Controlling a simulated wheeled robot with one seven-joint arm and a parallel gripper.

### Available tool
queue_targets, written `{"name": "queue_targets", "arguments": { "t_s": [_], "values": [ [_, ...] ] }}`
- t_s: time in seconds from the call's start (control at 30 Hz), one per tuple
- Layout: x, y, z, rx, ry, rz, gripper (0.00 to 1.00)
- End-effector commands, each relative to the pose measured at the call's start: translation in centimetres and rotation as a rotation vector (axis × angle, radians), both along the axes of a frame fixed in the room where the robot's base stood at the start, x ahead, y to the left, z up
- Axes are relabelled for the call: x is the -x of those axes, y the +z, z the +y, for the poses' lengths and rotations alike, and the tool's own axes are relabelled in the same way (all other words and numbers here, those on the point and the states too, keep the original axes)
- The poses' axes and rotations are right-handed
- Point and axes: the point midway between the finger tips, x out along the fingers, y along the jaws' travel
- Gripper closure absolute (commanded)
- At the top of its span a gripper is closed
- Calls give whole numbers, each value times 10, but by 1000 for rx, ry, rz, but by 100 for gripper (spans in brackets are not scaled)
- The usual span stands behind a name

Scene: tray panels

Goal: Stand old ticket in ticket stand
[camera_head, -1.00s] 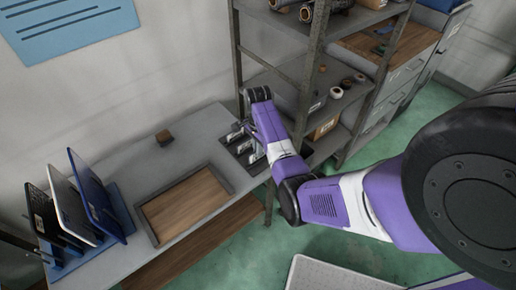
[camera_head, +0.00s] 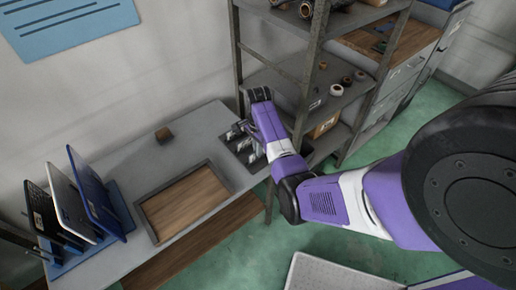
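My gripper (camera_head: 246,143) hangs over a dark, low tray (camera_head: 257,164) at the right end of the grey table. Its fingers are small and blend with pale items in that tray, so I cannot tell whether they are open or hold something. No ticket can be made out for certain. A small brown block (camera_head: 163,134) sits alone near the back of the table; whether it is the ticket stand is unclear. It is well left of my gripper.
A wooden-bottomed tray (camera_head: 142,217) with a grey rim lies mid-table. A blue rack (camera_head: 121,209) at left holds upright panels, including a blue one (camera_head: 97,194). A metal shelf (camera_head: 308,75) stands close behind my arm. The grey table (camera_head: 205,122) is bare around the block.

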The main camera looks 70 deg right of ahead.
Motion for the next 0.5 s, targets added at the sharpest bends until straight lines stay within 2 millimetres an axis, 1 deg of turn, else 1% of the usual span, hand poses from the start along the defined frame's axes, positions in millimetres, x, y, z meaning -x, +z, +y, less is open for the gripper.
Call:
{"name": "queue_targets", "arguments": {
  "t_s": [0.03, 0.1, 0.17, 0.2, 0.5],
  "values": [
    [0, 0, 0, 0, 0, 0, 100],
    [0, 0, 0, 0, 0, 0, 86],
    [0, 0, 0, 0, 0, 0, 74],
    [0, 0, 0, 0, -1, 0, 70],
    [0, 1, 0, 0, -1, 0, 70]
  ]
}}
